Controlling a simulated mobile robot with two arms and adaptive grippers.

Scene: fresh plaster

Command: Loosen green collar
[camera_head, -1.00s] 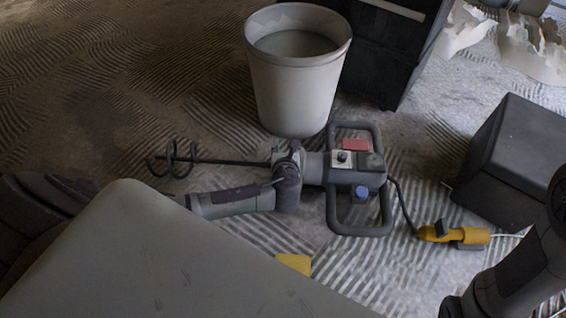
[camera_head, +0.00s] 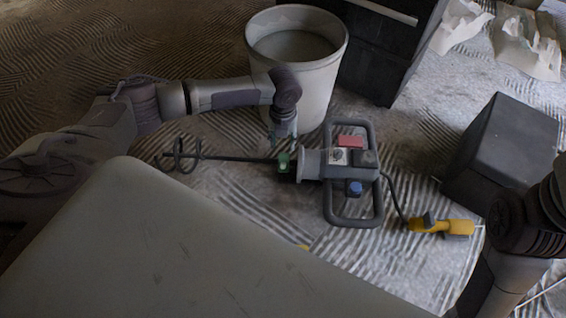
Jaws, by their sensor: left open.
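The mixer (camera_head: 312,164) lies on the floor, with a grey handle frame at its right end and a thin dark shaft (camera_head: 240,159) ending in a spiral paddle (camera_head: 183,155) on the left. The green collar (camera_head: 287,167) sits where the shaft meets the mixer's grey body. My left gripper (camera_head: 281,143) is open and points down just above the collar, in front of the bucket. Its fingertips are small and dark, and I cannot tell whether they touch the collar. My right arm enters at the right edge; its gripper is out of view.
A white bucket (camera_head: 318,82) stands right behind the collar. A yellow plug connector (camera_head: 440,226) lies on the cable to the right. A black box (camera_head: 503,150) and a dark cabinet (camera_head: 378,55) stand right and behind. A grey surface (camera_head: 190,250) fills the lower left foreground.

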